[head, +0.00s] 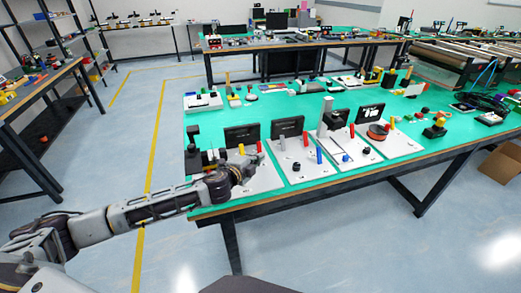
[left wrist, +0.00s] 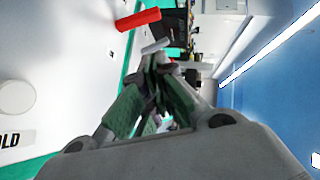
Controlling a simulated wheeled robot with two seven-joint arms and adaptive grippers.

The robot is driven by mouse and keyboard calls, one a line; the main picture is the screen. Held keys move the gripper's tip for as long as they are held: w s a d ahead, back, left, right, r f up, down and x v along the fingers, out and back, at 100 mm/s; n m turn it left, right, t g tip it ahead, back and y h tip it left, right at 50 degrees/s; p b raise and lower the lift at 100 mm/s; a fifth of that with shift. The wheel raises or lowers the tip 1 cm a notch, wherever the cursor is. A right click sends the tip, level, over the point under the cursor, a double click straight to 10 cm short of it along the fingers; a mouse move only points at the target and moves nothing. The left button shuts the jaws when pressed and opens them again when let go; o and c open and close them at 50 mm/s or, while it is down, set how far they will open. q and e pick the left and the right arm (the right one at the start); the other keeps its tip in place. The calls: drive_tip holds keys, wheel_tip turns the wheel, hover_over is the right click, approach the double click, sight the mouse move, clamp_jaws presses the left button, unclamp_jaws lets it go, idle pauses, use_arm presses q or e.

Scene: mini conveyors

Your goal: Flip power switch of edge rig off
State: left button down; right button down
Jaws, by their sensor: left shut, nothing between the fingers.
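A row of light-grey rig plates with small black screens stands along the front of the green table. The leftmost rig plate (head: 264,184), at the table's left end, is partly hidden by my left gripper (head: 243,168), which is over it. No readable name marks it as the edge rig. A red post (head: 259,146) and a yellow post (head: 241,149) stand on it. In the left wrist view my left gripper (left wrist: 160,62) is shut and empty; its tips are near a small grey bar (left wrist: 155,46) and a red lever (left wrist: 138,19). The switch's position is unclear. My right gripper is not in view.
More rig plates (head: 302,166) with colored posts and knobs continue rightward, close together. Black screens (head: 241,135) stand behind the plates. A white round knob (left wrist: 16,98) lies left in the left wrist view. The floor (head: 180,265) in front is clear.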

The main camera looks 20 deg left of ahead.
sight(260, 149)
use_arm(q)
drive_tip(key=x, duration=0.5)
drive_tip(key=shift+w+f, duration=0.1)
drive_tip(key=shift+w, duration=0.25)
drive_tip(key=shift+w+a+f, duration=0.15)
drive_tip(key=shift+w, duration=0.2)
drive_tip(key=shift+w+a+f, duration=0.15)
drive_tip(key=shift+w, duration=0.2)
drive_tip(key=shift+w+a+f, duration=0.2)
drive_tip(key=shift+w+a, duration=0.15)
drive_tip(key=shift+w, duration=0.1)
drive_tip(key=shift+w+a+f, duration=0.2)
drive_tip(key=shift+w+a, duration=0.15)
drive_tip(key=shift+w, duration=0.1)
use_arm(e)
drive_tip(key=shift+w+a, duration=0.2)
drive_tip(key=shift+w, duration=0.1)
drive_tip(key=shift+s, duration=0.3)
